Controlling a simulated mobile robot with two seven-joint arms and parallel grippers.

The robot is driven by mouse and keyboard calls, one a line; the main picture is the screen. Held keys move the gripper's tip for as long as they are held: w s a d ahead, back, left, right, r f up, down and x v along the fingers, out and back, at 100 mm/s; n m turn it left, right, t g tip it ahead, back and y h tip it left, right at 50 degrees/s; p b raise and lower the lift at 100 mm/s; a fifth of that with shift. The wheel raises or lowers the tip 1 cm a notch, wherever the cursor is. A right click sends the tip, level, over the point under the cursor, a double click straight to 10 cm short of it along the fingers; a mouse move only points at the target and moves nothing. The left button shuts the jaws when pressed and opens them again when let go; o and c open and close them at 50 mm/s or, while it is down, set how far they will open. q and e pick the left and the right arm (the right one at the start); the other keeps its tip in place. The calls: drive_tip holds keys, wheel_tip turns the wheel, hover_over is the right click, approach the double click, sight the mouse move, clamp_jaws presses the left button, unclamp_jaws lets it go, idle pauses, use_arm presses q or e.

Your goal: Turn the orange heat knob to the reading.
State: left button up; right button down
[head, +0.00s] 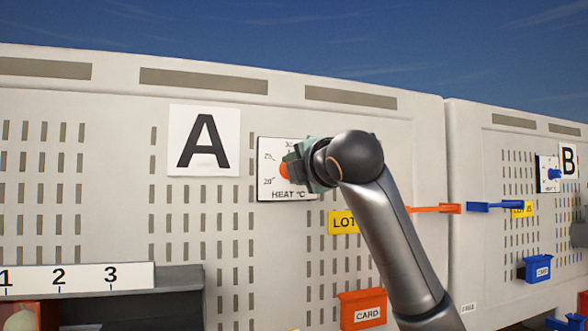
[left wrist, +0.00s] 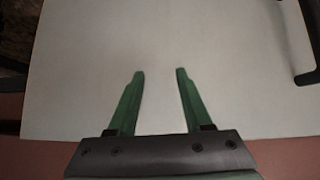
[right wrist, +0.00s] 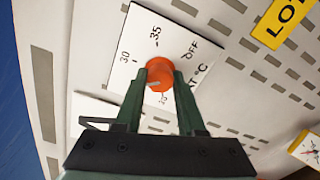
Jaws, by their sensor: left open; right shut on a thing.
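The orange heat knob (right wrist: 160,73) sits on a white dial plate (right wrist: 135,47) marked 20, 25, 30, 35 and OFF, though some marks are hidden. My right gripper (right wrist: 160,82) is shut on the knob, with a green finger on each side. In the head view the knob (head: 285,169) is mostly covered by my right gripper (head: 300,168), and the plate (head: 268,186) reads HEAT °C. The knob's pointer is too unclear to read. My left gripper (left wrist: 158,78) is open and empty above a pale flat surface.
The panel carries a large A sign (head: 203,141), a yellow LOT label (head: 343,222), an orange CARD box (head: 362,309) and an orange lever (head: 435,208). Panel B to the right has a blue knob (head: 554,174), a blue lever (head: 493,206) and a blue box (head: 538,268).

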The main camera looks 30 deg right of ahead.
drive_tip(key=n, duration=1.7)
drive_tip(key=shift+f, duration=0.3)
drive_tip(key=shift+n, duration=0.3)
drive_tip(key=shift+w, duration=0.1)
drive_tip(key=c, duration=0.9)
unclamp_jaws()
drive_tip(key=o, duration=0.4)
drive_tip(key=shift+d+r, duration=0.1)
drive_tip(key=shift+r, duration=0.05)
drive_tip(key=b+v, duration=0.3)
drive_tip(key=v, duration=0.9)
drive_tip(key=shift+s, duration=0.4)
